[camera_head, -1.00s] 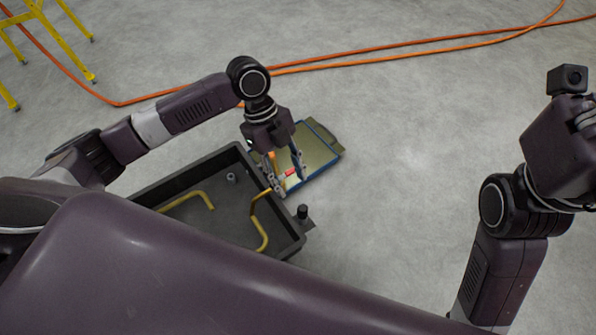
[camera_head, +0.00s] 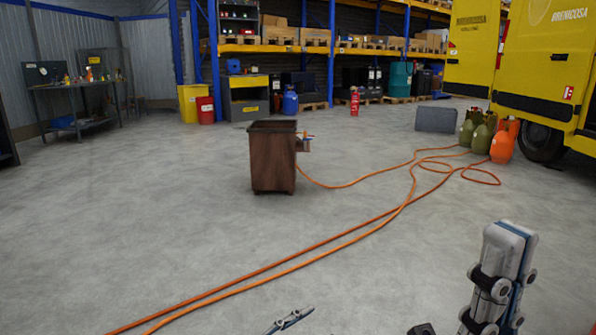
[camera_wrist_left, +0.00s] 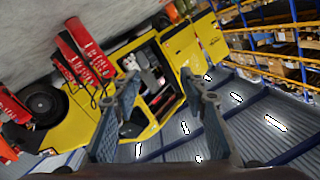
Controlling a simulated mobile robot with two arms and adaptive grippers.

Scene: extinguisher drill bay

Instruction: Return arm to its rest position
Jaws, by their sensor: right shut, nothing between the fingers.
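My right gripper (camera_head: 507,245) stands at the lower right of the head view, fingers pointing up and closed together with nothing between them. My left gripper (camera_wrist_left: 160,82) shows in the left wrist view with its two fingers spread apart.
A brown bin (camera_head: 272,160) stands mid-floor, with orange hoses (camera_head: 345,233) crossing the concrete. Gas cylinders (camera_head: 502,145) stand by the yellow van (camera_head: 545,75) at right. A red extinguisher (camera_head: 354,102) stands before the shelving. A workbench (camera_head: 75,95) is at left. The near floor is mostly clear.

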